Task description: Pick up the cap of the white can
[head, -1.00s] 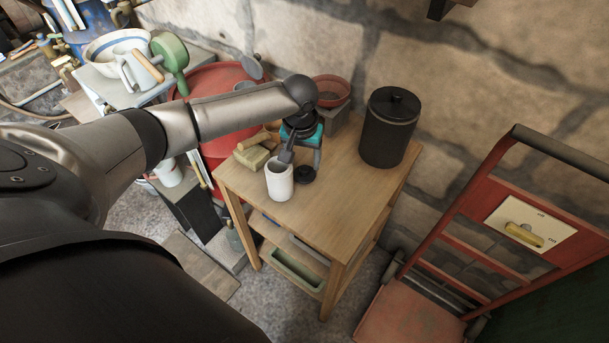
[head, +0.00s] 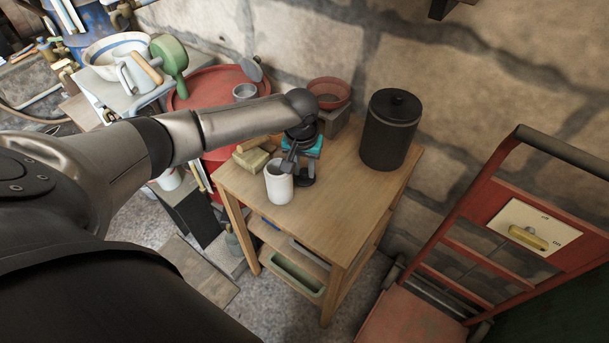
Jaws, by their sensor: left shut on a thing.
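The white can (head: 279,184) stands upright and open-topped on the wooden table. Its small black cap (head: 304,180) is just right of the can, at table height. My left gripper (head: 299,168) points down behind and beside the can, with its fingers at the cap. It is shut on the cap, though the dark fingers and dark cap blend together. I cannot tell whether the cap is lifted off the table. My right gripper is not in view.
A tall black lidded canister (head: 389,130) stands at the table's back right. Wooden blocks (head: 251,158) lie left of the can, and a red bowl (head: 329,92) is behind. A red hand truck (head: 480,240) stands to the right. The table's front right is clear.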

